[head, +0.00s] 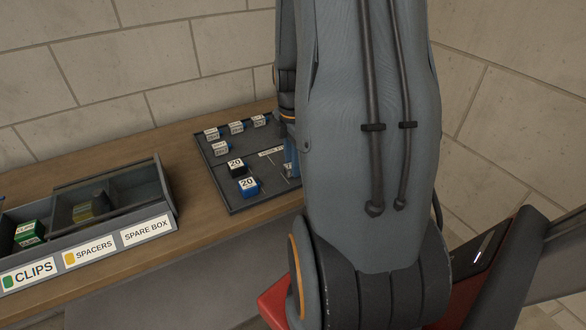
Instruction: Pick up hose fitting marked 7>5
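A dark tray (228,196) on the wooden bench holds several small fittings with white labels. Grey ones stand along the back (211,134), (236,128), (259,121), with another grey one (221,148) in front. Their small markings are too blurred to read, so I cannot tell which is marked 7>5. A black piece (236,167) and a blue piece (248,187) in front both read 20. My arm covers the tray's right side. Its wrist end reaches down there, beside a partly hidden blue shape (291,165). My gripper's fingers cannot be made out, nor anything between them.
A divided box (118,244) stands at the left, labelled CLIPS, SPACERS and SPARE BOX. Green boxes (29,234) lie in its clips compartment. Bare bench (190,190) lies between box and tray. A block wall (150,70) rises behind; a red object (274,303) is at lower right.

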